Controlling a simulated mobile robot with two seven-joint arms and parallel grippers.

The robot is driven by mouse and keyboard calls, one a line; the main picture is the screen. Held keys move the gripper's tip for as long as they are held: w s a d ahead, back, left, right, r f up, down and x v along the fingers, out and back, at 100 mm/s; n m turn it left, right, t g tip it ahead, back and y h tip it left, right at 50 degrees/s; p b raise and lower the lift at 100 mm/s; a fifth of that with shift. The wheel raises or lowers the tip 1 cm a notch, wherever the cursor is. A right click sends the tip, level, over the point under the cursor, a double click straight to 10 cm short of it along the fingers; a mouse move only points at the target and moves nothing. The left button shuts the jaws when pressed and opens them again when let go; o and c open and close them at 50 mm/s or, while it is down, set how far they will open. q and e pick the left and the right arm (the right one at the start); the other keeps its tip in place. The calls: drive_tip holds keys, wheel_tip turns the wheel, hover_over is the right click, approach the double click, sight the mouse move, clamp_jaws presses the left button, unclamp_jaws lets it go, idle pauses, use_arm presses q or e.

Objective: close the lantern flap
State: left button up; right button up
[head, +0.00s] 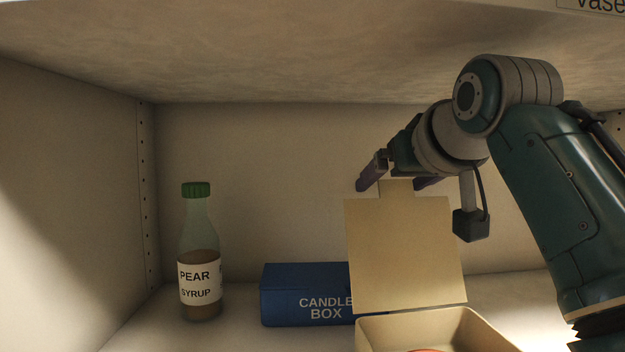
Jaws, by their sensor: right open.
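A cream flap (405,250) stands upright at the back of an open cream box (440,323), which I take to be the lantern. The flap has a small tab (397,188) at its top edge. The front of the box is cut off by the bottom of the picture, and a bit of something reddish shows inside. My right gripper (399,182) is open at the top of the flap, with one finger on each side of the tab. I cannot tell whether it touches the tab. My left gripper is out of view.
A blue candle box (300,290) lies behind and left of the cream box, partly hidden by the flap. A pear syrup bottle (200,255) with a green cap stands further left. A shelf board (300,50) hangs close above my right arm. Shelf walls enclose the left and back.

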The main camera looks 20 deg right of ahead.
drive_tip(key=shift+c, duration=0.4)
clamp_jaws()
idle(0.4)
